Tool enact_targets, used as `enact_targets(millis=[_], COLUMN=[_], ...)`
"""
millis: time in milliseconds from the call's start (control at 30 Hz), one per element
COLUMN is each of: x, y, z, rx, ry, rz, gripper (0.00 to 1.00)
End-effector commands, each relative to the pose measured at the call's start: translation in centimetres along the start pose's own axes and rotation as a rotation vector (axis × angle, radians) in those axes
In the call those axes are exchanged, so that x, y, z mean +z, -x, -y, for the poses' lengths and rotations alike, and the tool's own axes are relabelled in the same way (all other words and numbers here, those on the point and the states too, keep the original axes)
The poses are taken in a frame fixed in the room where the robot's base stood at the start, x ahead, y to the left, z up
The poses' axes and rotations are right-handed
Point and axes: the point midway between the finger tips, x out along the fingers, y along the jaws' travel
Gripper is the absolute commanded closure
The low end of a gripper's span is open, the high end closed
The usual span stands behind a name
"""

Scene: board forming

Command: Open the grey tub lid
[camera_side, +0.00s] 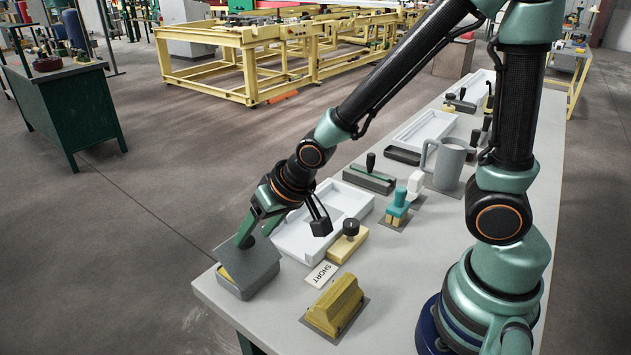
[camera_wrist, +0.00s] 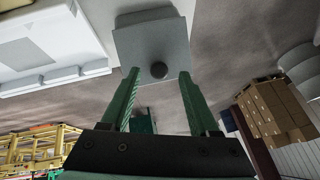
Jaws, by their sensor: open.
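The grey tub (camera_side: 240,289) sits at the near left corner of the table. Its grey lid (camera_side: 254,261) looks tilted over it, with a bit of yellow showing at the left edge between lid and tub. My gripper (camera_side: 256,237) is open at the upper edge of the lid. In the wrist view the lid (camera_wrist: 150,42) lies ahead of the fingers, and its dark round knob (camera_wrist: 158,70) appears between the two fingertips. I cannot tell whether the fingers touch the lid. The lid knob is hidden in the side view.
A white tray (camera_side: 296,241) stands just behind the tub. To the right are a yellow block with a black knob (camera_side: 347,243), a SHORT label (camera_side: 321,274) and a yellow wedge-shaped block (camera_side: 335,303). The table edge runs close to the tub.

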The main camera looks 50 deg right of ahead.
Motion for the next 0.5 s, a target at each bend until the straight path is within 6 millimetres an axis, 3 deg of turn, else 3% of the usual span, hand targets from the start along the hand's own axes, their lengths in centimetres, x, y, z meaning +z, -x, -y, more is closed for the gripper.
enact_targets(millis=[500], x=[0.0], y=[6.5], z=[0.1], rx=[-0.002], ry=[0.001], rz=[-0.003], gripper=[0.39])
